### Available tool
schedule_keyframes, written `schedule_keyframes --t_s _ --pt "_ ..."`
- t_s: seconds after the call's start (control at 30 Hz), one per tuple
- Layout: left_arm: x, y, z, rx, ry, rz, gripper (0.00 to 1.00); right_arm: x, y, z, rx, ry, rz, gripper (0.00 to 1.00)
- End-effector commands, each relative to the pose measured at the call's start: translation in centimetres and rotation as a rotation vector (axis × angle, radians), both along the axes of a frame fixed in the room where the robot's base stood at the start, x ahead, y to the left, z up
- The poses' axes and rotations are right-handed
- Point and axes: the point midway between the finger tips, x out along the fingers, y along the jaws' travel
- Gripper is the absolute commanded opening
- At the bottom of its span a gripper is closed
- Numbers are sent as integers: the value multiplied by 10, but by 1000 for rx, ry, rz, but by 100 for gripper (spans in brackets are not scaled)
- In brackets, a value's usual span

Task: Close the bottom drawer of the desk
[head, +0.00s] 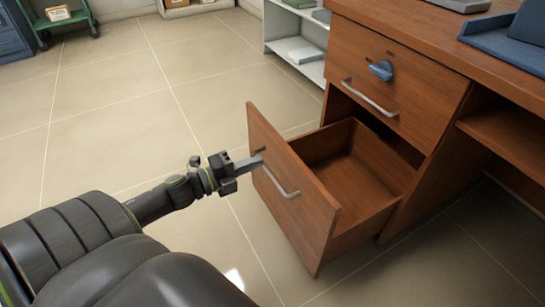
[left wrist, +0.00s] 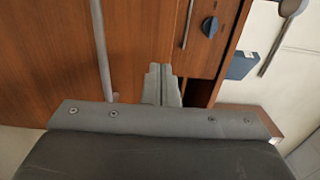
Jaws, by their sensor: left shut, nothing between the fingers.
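The bottom drawer (head: 295,205) of the wooden desk (head: 405,85) is pulled well out, and its empty inside shows in the head view. A grey bar handle (head: 278,181) is on its front; a handle bar also shows in the left wrist view (left wrist: 101,50). My left gripper (head: 260,160) is shut and empty, with its fingertips at the drawer front near the upper end of the handle. I cannot tell whether they touch. The shut fingers show in the left wrist view (left wrist: 160,85). My right gripper is not in view.
The drawer above, with a blue knob (head: 381,70) and its own handle (head: 369,98), is closed. A white shelf (head: 297,45) stands behind the desk, and a blue tray (head: 505,42) lies on top. The tiled floor (head: 120,110) left of the drawer is clear.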

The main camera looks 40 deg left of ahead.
Motion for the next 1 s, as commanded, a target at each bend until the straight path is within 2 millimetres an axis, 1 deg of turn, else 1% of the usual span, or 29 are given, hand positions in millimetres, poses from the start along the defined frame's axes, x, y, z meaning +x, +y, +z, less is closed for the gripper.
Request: schedule_keyframes --t_s 0.23,0.63,0.83,1.0 --pt "18 -7 1 -2 -5 3 0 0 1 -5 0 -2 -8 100" --pt "43 -17 3 -4 -4 2 0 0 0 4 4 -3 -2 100" --pt "51 -21 2 -2 -3 2 0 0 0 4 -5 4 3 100" --pt "53 -22 1 -1 -2 2 0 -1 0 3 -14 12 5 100"
